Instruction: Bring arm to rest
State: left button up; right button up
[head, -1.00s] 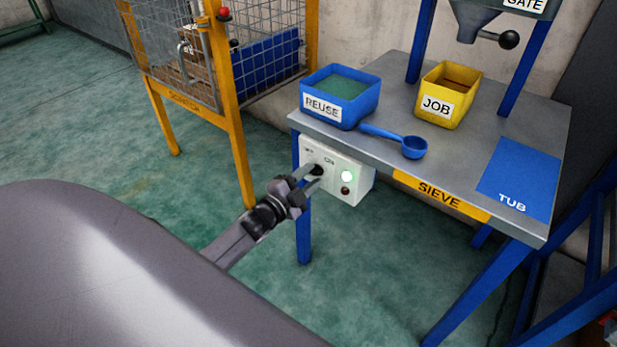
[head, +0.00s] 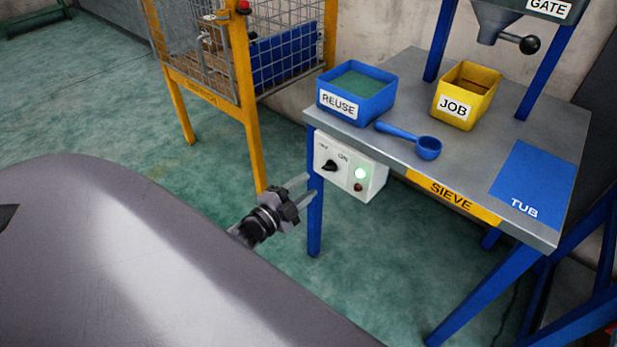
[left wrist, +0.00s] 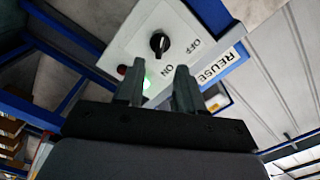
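My left gripper (head: 301,191) is open and empty, apart from the white switch box (head: 348,168) on the front of the sieve table. In the left wrist view its two fingers (left wrist: 157,88) stand apart with nothing between them. The box's black knob (head: 329,165) is free of the fingers, and its green lamp (head: 361,174) is lit. The knob also shows in the left wrist view (left wrist: 159,43), with ON and OFF marked beside it. My right gripper is not in either view.
The sieve table (head: 452,165) carries a blue REUSE tub (head: 343,105), a yellow JOB tub (head: 455,113), a blue scoop (head: 428,148) and a blue TUB mat (head: 540,178). A yellow-framed mesh cage (head: 255,150) stands behind the gripper. Green floor (head: 130,120) is clear at left.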

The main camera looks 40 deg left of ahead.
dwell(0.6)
pick_arm(q)
jog(key=s+d+r+n+g, duration=0.1)
jog(key=s+d+n+g, duration=0.35)
jog(key=s, duration=0.35)
jog(key=s+d+n+g, duration=0.3)
jog(key=s+g, duration=0.2)
jog(key=s, duration=0.4)
jog(key=s+d+r+n+g, duration=0.1)
jog(key=s+d+n+g, duration=0.3)
jog(key=s, duration=0.4)
jog(key=w+d+f+m+t+h, duration=0.1)
jog(key=w+d+f+t+h, duration=0.1)
jog(key=w+d+f+t, duration=0.4)
notch_tip(320, 180, up, 16)
jog(key=a+y+p, duration=0.1)
jog(key=a+p, duration=0.2)
jog(key=p, duration=1.5)
jog(key=shift+p, duration=0.35)
jog(key=shift+f, duration=0.15)
